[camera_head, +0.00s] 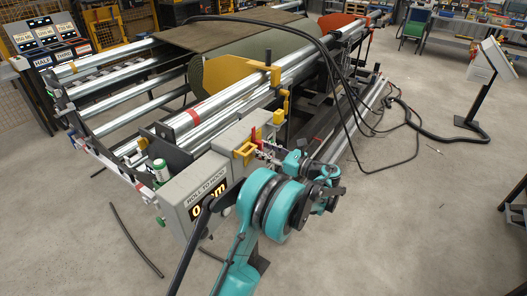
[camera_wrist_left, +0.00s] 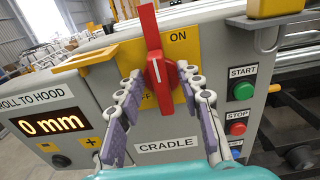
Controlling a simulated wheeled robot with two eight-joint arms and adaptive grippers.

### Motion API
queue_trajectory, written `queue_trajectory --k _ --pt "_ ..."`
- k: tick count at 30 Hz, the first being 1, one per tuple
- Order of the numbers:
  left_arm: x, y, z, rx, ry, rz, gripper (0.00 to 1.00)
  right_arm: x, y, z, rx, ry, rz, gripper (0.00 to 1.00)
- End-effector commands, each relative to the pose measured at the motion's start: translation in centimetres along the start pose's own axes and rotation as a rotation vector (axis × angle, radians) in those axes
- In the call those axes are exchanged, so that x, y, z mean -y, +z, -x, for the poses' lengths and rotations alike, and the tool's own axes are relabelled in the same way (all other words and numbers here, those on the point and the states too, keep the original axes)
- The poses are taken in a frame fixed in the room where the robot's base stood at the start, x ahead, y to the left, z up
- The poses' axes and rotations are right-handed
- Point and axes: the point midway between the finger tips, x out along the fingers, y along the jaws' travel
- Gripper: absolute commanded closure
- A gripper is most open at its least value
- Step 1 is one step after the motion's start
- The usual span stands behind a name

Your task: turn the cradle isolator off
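The cradle isolator (camera_wrist_left: 157,62) is a red rotary handle on a yellow plate (camera_wrist_left: 183,55), above a "CRADLE" label. Its long end points up, with a white line on its hub. "ON" is readable at the plate's upper right; lettering at the lower left is mostly hidden by the handle and a finger. The red handle also shows in the head view (camera_head: 255,135). My left gripper (camera_wrist_left: 163,82) is open, its fingers on either side of the handle's lower hub, with small gaps seeming to remain. In the head view my left gripper (camera_head: 270,153) is at the control box. My right gripper is not in view.
The grey control box (camera_head: 195,190) has a "0 mm" display (camera_wrist_left: 50,124). Green START (camera_wrist_left: 243,91) and red STOP (camera_wrist_left: 238,128) buttons sit right of the isolator. Black cables (camera_head: 350,120) hang over the machine.

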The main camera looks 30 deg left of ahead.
Motion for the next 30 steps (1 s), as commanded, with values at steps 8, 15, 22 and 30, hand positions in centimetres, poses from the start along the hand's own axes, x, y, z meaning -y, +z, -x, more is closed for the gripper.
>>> queue_trajectory --k 8,15,22,30 --pt "0.00 0.05 -0.10 0.000 0.000 0.000 0.72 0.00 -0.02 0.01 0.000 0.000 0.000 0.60" --pt "0.00 0.04 -0.09 0.000 0.000 0.001 1.00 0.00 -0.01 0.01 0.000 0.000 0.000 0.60" --pt "-0.02 0.03 -0.09 -0.001 0.000 0.019 1.00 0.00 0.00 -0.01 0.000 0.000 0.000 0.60" --pt "-0.17 0.01 -0.10 0.000 0.000 0.146 1.00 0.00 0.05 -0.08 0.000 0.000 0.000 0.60"
